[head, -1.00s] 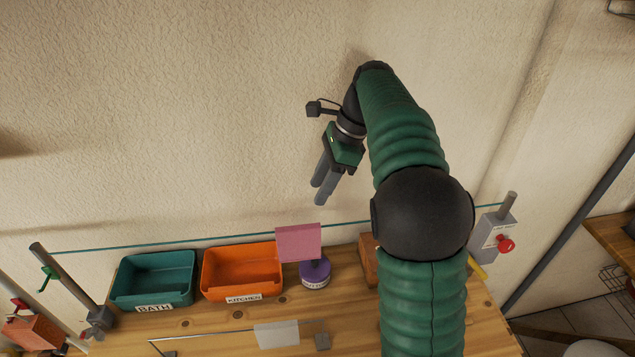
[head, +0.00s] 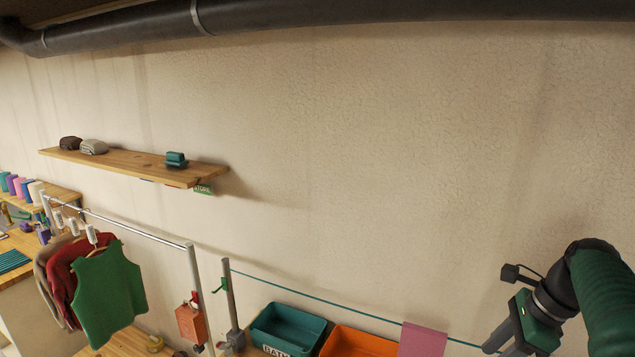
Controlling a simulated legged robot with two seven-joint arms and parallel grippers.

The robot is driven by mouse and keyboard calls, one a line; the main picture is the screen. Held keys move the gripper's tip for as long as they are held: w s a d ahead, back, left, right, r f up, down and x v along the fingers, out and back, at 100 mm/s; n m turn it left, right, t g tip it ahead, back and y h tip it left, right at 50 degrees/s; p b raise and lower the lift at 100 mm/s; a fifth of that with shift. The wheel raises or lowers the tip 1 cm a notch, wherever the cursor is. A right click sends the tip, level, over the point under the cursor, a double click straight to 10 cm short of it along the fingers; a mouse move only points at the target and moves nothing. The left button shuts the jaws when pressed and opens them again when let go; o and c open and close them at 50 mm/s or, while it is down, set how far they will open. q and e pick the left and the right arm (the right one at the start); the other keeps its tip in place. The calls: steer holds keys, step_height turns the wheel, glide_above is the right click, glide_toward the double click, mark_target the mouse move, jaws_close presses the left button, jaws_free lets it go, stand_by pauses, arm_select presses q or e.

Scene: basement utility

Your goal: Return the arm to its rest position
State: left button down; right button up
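My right arm comes in at the lower right corner, in green ribbed sleeving with black joints. Its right gripper (head: 493,344) points down and to the left, in front of the plain wall. No object shows in it. The fingers lie close together near the bottom edge, and I cannot tell whether a gap is between them. My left gripper and arm are not in view.
A teal line runs from a post (head: 231,305) behind a teal bin (head: 287,328) and an orange bin (head: 357,344). A pink cloth (head: 422,341) hangs from it. Left are a clothes rail (head: 130,225) and wall shelf (head: 130,162). The wall's middle is clear.

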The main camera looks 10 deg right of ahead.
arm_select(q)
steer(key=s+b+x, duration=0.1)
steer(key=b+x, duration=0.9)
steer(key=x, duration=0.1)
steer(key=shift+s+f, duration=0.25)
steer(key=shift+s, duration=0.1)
arm_select(e)
steer(key=s+a+f+n+h, duration=0.1)
steer(key=s+a+f+n, duration=0.2)
steer(key=a+f+n, duration=0.3)
steer(key=s+a+f+n+h, duration=0.1)
steer(key=s+a+f+n, duration=0.3)
steer(key=f+n, duration=0.5)
steer(key=s+a+f+n+h, duration=0.1)
steer(key=s+a+f+n, duration=0.3)
steer(key=f, duration=1.3)
steer(key=a+n, duration=0.4)
steer(key=shift+n+h, duration=0.3)
steer(key=shift+h, duration=0.1)
steer(key=shift+w+d+f, duration=0.1)
